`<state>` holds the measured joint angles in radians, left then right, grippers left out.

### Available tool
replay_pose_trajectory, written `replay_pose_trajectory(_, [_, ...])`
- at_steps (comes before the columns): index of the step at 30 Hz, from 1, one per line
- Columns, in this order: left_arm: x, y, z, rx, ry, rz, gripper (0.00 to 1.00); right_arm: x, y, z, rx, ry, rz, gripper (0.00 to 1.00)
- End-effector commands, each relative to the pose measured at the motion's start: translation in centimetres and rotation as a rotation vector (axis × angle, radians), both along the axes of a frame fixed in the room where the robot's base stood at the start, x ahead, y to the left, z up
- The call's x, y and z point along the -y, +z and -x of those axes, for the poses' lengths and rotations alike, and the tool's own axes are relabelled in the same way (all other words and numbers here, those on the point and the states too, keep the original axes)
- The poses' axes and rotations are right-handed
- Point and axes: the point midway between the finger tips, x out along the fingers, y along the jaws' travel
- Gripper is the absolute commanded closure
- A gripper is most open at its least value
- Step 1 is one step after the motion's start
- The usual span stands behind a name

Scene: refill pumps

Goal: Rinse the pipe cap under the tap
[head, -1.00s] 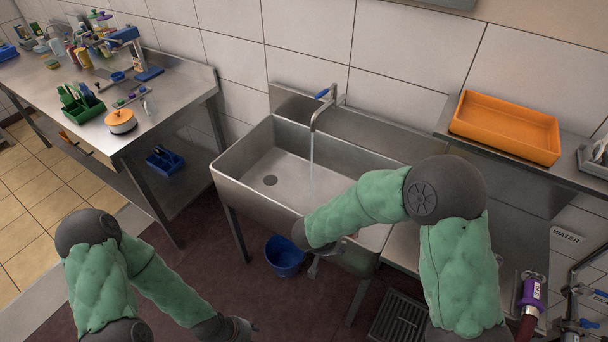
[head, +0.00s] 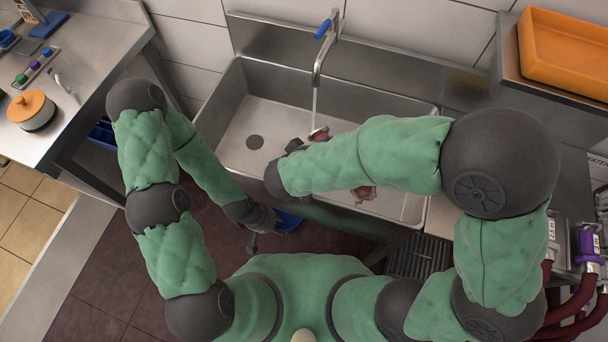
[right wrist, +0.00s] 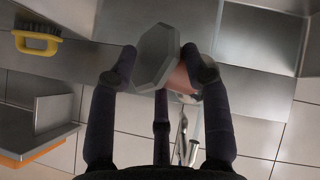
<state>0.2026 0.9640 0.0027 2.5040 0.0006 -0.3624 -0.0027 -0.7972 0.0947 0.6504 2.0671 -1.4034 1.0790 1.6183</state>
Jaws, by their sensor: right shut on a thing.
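The pipe cap (right wrist: 160,58) shows in the right wrist view with a grey octagonal face and a reddish body. My right gripper (right wrist: 160,75) is shut on it, with fingers on both sides. In the head view the cap (head: 319,133) is partly hidden by my right arm, over the sink basin. The tap (head: 318,65) is running, and its thin water stream (head: 314,102) comes down at the cap.
A brownish-pink thing (head: 364,192) shows behind my right arm. A yellow brush (right wrist: 37,40) shows in the wrist view. An orange tray (head: 565,50) sits at right.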

Motion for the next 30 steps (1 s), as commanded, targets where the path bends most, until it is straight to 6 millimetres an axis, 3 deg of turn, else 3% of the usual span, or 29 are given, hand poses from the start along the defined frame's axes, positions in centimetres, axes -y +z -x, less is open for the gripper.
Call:
replay_pose_trajectory(1, [0.0, -1.3, 0.0, -0.001, 0.0, 0.0, 0.6, -1.3, -0.2, 1.0, 0.032, 0.042, 0.014, 0.93])
replay_pose_trajectory(6, [0.0, -3.2, 0.0, 0.0, 0.0, 0.0, 0.6, -3.9, 0.4, 3.9, 0.118, 0.132, 0.053, 0.93])
replay_pose_trajectory(14, [0.0, -4.4, 0.0, 0.001, 0.0, 0.0, 0.6, -5.5, 1.0, 6.3, 0.188, 0.2, 0.083, 0.93])
replay_pose_trajectory(20, [0.0, -4.5, -0.1, 0.001, 0.0, 0.0, 0.6, -5.5, 1.0, 6.0, 0.195, 0.204, 0.085, 0.93])
replay_pose_trajectory(30, [0.0, -4.7, -0.1, 0.001, 0.0, 0.0, 0.6, -4.6, 0.2, 3.5, 0.193, 0.202, 0.085, 0.94])
